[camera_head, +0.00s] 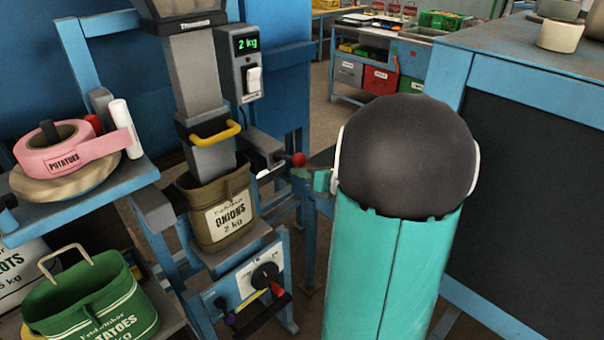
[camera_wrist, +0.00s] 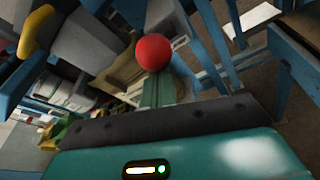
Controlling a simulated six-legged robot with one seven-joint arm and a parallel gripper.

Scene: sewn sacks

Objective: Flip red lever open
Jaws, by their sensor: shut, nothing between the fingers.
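The red ball knob (camera_head: 299,159) sits at the end of a short grey lever beside the filling chute, above and right of the onion sack. It also shows in the wrist view (camera_wrist: 154,50), just beyond my gripper (camera_wrist: 157,88). My gripper's teal fingers are shut and empty, pointing toward the knob; I cannot tell whether they touch it. In the head view, only a small teal part of my gripper (camera_head: 321,180) shows just right of the knob; my arm hides the rest.
An olive onion sack (camera_head: 222,209) hangs under the chute (camera_head: 195,75) with its yellow handle (camera_head: 215,134). A dial panel (camera_head: 262,280) is below. A scale display (camera_head: 246,43) reads 2 kg. A pink label roll (camera_head: 65,150) and green potato sack (camera_head: 92,300) are left. A blue bench (camera_head: 520,80) stands right.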

